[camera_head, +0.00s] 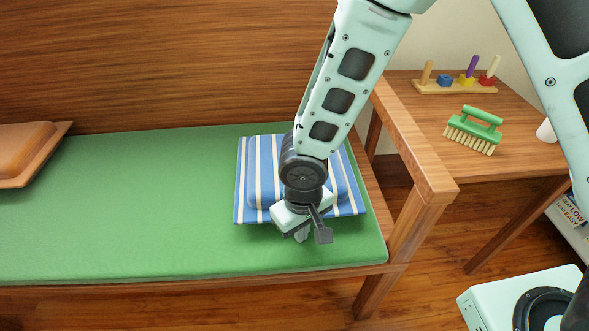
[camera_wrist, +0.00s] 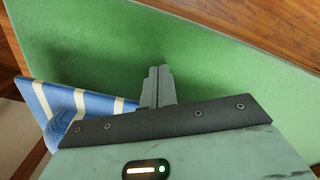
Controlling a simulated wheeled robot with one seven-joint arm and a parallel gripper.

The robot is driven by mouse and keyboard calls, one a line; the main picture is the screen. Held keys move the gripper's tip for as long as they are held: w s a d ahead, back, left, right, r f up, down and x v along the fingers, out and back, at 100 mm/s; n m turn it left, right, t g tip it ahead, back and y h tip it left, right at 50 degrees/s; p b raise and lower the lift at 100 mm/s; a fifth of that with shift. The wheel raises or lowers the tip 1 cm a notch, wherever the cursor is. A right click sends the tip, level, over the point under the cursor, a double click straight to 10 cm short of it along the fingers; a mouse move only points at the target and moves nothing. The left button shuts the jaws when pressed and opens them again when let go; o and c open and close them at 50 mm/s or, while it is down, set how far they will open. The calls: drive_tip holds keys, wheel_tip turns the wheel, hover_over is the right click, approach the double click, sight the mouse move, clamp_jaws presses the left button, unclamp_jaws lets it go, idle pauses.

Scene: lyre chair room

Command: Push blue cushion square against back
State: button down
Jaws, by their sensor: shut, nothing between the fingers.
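The blue and white striped cushion (camera_head: 262,176) lies on the green seat pad (camera_head: 150,215) at its right end. Its far edge is close to the wooden back (camera_head: 170,60), with a thin green strip showing between them at the left. My gripper (camera_head: 302,238) is shut and empty at the cushion's front edge, pointing down. My arm hides the cushion's middle and part of its far edge. In the wrist view the shut fingers (camera_wrist: 158,86) are over the green pad, with the striped cushion (camera_wrist: 75,102) at the left. I cannot tell whether they touch it.
A wooden armrest (camera_head: 415,150) stands right of the cushion. Beyond it, a wooden table (camera_head: 480,170) holds a green brush (camera_head: 474,128) and a peg toy (camera_head: 460,82). The pad's middle is clear.

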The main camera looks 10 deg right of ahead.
drive_tip(key=shift+w+d+p, duration=0.15)
drive_tip(key=shift+w+p, duration=1.05)
drive_tip(key=shift+w, duration=1.3)
drive_tip(key=shift+w+d+p, duration=0.1)
drive_tip(key=shift+w+p, duration=1.05)
drive_tip(key=shift+w, duration=1.35)
drive_tip(key=shift+w+p, duration=0.65)
drive_tip(key=shift+w, duration=1.7)
drive_tip(key=shift+s, duration=1.55)
wheel_tip(320, 180, up, 12)
drive_tip(key=p, duration=0.9)
drive_tip(key=shift+r+p, duration=0.1)
drive_tip(key=shift+p, duration=0.25)
